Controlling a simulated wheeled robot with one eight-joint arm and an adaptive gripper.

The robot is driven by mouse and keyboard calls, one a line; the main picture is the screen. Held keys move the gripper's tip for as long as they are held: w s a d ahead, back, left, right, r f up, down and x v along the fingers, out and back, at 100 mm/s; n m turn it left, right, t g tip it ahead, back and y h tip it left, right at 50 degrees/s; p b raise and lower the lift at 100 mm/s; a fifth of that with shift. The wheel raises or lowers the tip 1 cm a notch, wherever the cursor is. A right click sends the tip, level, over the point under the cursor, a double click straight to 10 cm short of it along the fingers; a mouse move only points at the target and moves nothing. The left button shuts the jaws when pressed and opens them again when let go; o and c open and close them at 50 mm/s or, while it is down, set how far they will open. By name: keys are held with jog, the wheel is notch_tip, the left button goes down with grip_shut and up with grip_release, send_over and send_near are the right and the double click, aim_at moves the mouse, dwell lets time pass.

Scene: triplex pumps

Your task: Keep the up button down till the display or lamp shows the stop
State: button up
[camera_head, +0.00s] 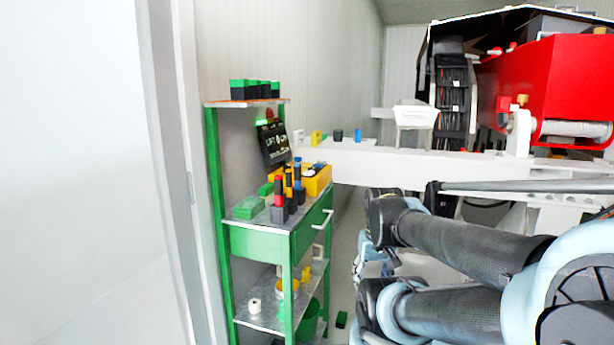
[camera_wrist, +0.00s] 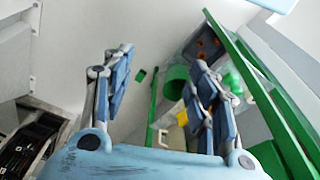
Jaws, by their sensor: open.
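A black panel (camera_head: 274,146) with white lettering, which seems to read LIFT, leans at the back of the green cart in the head view. I cannot make out an up button; the panel is too small and seen at an angle. My gripper (camera_head: 372,258) hangs low to the right of the cart, well apart from the panel. In the wrist view my gripper (camera_wrist: 165,75) has its two fingers spread wide with nothing between them. The panel cannot be made out in the wrist view.
The green cart (camera_head: 262,243) carries a yellow bin (camera_head: 317,181), dark and red-topped tools and green boxes. A white beam (camera_head: 400,163) runs right from behind the cart to red machinery (camera_head: 560,85). A small green block (camera_head: 341,319) lies on the floor.

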jog(key=shift+c, duration=0.3)
grip_shut()
dwell(1.3)
